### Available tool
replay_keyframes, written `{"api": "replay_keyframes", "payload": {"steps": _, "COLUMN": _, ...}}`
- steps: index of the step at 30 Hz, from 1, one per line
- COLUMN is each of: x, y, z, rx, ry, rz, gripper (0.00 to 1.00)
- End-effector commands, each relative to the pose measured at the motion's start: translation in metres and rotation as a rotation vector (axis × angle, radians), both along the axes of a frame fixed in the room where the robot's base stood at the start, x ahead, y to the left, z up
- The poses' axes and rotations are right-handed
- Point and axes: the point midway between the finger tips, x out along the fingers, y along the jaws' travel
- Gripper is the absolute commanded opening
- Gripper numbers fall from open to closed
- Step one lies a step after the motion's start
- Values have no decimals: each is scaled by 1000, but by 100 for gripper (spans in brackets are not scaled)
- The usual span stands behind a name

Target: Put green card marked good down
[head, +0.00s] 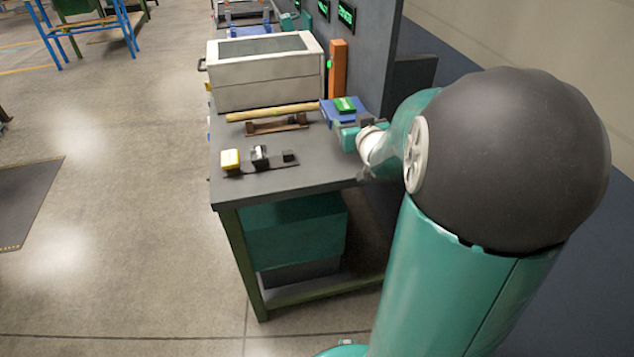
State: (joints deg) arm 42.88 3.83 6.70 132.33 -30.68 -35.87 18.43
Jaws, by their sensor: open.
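A small green card (345,104) with dark marking lies over a blue tray or box (328,115) at the right rear of the workbench. My gripper (357,125) is open at the right side of the bench, just in front of the card and the blue tray. The wrist and forearm hide part of the bench's right edge. I cannot tell whether the fingers touch the card or the tray.
A white machine box (262,78) and an orange post (338,68) stand behind. The bench's front strip is clear.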

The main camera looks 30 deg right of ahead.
Motion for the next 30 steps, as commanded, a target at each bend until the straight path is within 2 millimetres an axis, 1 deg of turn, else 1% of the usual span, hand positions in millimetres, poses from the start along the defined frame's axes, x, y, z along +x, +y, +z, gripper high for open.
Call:
{"api": "replay_keyframes", "payload": {"steps": 1, "x": 0, "y": 20, "z": 11, "rx": -12, "ry": 39, "rz": -1, "gripper": 66}}
{"api": "replay_keyframes", "payload": {"steps": 2, "x": -2, "y": 31, "z": 15, "rx": -15, "ry": 71, "rz": -7, "gripper": 66}}
{"api": "replay_keyframes", "payload": {"steps": 4, "x": -12, "y": 58, "z": 23, "rx": -16, "ry": 151, "rz": -18, "gripper": 66}}
{"api": "replay_keyframes", "payload": {"steps": 5, "x": -17, "y": 70, "z": 26, "rx": -14, "ry": 185, "rz": -21, "gripper": 66}}
{"api": "replay_keyframes", "payload": {"steps": 6, "x": -26, "y": 86, "z": 29, "rx": -7, "ry": 231, "rz": -24, "gripper": 66}}
{"api": "replay_keyframes", "payload": {"steps": 8, "x": -41, "y": 111, "z": 33, "rx": 8, "ry": 299, "rz": -20, "gripper": 66}}
{"api": "replay_keyframes", "payload": {"steps": 9, "x": -53, "y": 128, "z": 34, "rx": 19, "ry": 346, "rz": -11, "gripper": 66}}
{"api": "replay_keyframes", "payload": {"steps": 11, "x": -73, "y": 154, "z": 35, "rx": 39, "ry": 418, "rz": 9, "gripper": 66}}
{"api": "replay_keyframes", "payload": {"steps": 12, "x": -88, "y": 171, "z": 36, "rx": 54, "ry": 465, "rz": 27, "gripper": 66}}
{"api": "replay_keyframes", "payload": {"steps": 14, "x": -113, "y": 197, "z": 35, "rx": 81, "ry": 538, "rz": 63, "gripper": 66}}
{"api": "replay_keyframes", "payload": {"steps": 15, "x": -130, "y": 214, "z": 34, "rx": 97, "ry": 587, "rz": 93, "gripper": 66}}
{"api": "replay_keyframes", "payload": {"steps": 17, "x": -155, "y": 236, "z": 32, "rx": 119, "ry": 655, "rz": 140, "gripper": 66}}
{"api": "replay_keyframes", "payload": {"steps": 18, "x": -171, "y": 249, "z": 30, "rx": 133, "ry": 697, "rz": 171, "gripper": 66}}
{"api": "replay_keyframes", "payload": {"steps": 21, "x": -202, "y": 271, "z": 27, "rx": 155, "ry": 778, "rz": 235, "gripper": 66}}
{"api": "replay_keyframes", "payload": {"steps": 24, "x": -218, "y": 281, "z": 25, "rx": 166, "ry": 821, "rz": 269, "gripper": 66}}
{"api": "replay_keyframes", "payload": {"steps": 26, "x": -221, "y": 283, "z": 24, "rx": 168, "ry": 831, "rz": 275, "gripper": 66}}
{"api": "replay_keyframes", "payload": {"steps": 30, "x": -221, "y": 282, "z": 24, "rx": 169, "ry": 833, "rz": 274, "gripper": 66}}
